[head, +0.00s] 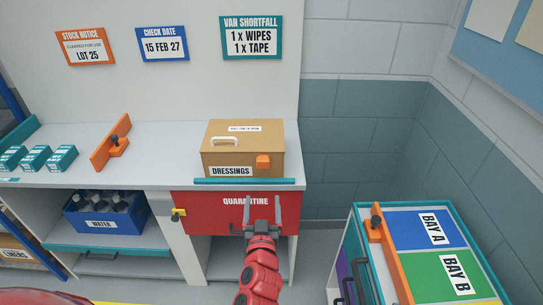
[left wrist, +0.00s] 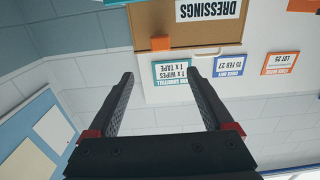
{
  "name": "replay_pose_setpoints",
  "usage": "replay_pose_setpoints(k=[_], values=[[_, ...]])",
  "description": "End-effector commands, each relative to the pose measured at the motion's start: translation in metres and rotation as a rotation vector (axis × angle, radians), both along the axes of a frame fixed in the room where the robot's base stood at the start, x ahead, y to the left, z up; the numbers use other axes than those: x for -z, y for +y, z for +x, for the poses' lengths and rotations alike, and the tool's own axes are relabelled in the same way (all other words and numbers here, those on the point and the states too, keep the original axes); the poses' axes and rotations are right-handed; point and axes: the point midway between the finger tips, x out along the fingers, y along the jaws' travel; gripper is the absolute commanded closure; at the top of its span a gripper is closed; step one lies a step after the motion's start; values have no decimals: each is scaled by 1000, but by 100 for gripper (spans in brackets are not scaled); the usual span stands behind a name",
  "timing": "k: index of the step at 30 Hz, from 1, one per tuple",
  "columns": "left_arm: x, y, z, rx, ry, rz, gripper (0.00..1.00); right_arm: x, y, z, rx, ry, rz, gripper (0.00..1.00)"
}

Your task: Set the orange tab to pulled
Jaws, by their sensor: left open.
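The orange tab (head: 263,161) sits on the front of the brown cardboard DRESSINGS box (head: 225,150), near its right end. The tab also shows in the left wrist view (left wrist: 161,43), which is upside down, centred beyond the gap between the fingertips. My left gripper (head: 263,199) is open and empty. In the head view its fingers point up toward the tab, in front of the red QUARANTINE panel. It is apart from the tab. My right gripper is not in view.
A teal strip (head: 245,181) runs along the counter edge below the box. An orange bar with a dark knob (head: 113,144) and teal cartons (head: 35,157) are on the counter to the left. A cart with blue BAY A and green BAY B panels (head: 447,262) stands at the right.

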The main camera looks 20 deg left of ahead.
Motion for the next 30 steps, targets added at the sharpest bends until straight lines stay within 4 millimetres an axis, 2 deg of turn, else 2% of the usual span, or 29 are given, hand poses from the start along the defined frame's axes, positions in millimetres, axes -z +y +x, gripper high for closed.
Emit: replay_pose_setpoints(k=[12,21,30], values=[[-5,22,75,0,-2,4,15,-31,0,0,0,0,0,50],[-1,37,128,1,1,2,15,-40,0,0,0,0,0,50],[-1,44,158,5,-4,1,15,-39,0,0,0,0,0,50]])
